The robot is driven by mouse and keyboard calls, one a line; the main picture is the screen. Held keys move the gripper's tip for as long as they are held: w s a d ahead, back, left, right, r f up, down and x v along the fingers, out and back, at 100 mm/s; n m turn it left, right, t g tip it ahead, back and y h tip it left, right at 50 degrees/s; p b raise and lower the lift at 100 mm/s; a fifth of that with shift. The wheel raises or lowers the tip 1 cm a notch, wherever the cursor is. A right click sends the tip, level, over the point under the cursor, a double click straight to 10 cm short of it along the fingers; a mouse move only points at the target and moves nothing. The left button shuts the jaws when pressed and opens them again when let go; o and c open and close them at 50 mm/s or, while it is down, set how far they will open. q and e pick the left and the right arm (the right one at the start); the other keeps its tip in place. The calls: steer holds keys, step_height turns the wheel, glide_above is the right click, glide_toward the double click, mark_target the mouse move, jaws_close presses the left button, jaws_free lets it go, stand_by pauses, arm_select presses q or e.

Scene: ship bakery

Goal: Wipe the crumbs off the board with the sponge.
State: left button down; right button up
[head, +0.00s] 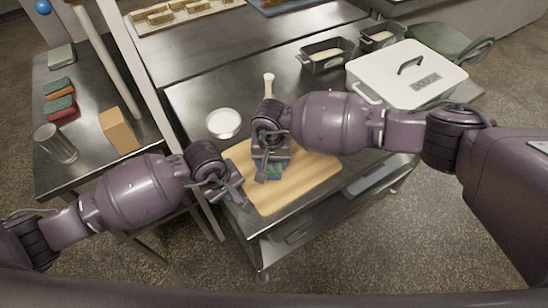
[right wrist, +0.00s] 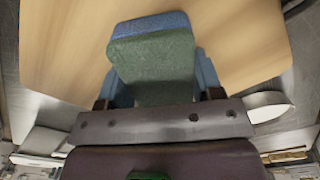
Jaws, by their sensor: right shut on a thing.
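The wooden board (head: 312,172) lies on the steel table, near its front edge. My right gripper (head: 268,163) points down over the board and is shut on a green and blue sponge (head: 274,172). In the right wrist view the sponge (right wrist: 155,65) sits between the two fingers, with bare board (right wrist: 245,45) around it. I cannot tell whether the sponge touches the board. My left gripper (head: 232,192) is at the board's left edge, and its fingers are too small to read. No crumbs can be made out on the visible wood; the arm and sponge hide part of it.
A white bowl (head: 224,122) stands behind the board at left. A large white lidded box (head: 400,85) and dark loaf tins (head: 325,62) stand at the back right. The left side table holds stacked sponges (head: 60,105), a metal cylinder (head: 55,145) and a cardboard-coloured block (head: 119,130).

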steer(key=shift+s+a, duration=0.45)
steer(key=shift+a, duration=0.2)
steer(key=shift+s+a, duration=0.4)
steer(key=shift+a, duration=0.2)
steer(key=shift+f, duration=0.1)
arm_select(q)
steer(key=shift+a, duration=0.1)
arm_select(e)
steer(key=shift+w+d+f, duration=0.1)
steer(key=shift+w+d, duration=0.3)
steer(key=shift+d, duration=0.25)
steer(key=shift+w+d+f, duration=0.15)
steer(key=shift+w+d, duration=0.25)
steer(key=shift+d, duration=0.3)
steer(key=shift+w+d+f, duration=0.1)
steer(key=shift+w+d, duration=0.3)
steer(key=shift+d, duration=0.25)
steer(key=shift+a+r, duration=0.2)
steer(key=shift+r, duration=1.45)
steer(key=shift+a+r, duration=0.15)
steer(key=shift+r, duration=1.45)
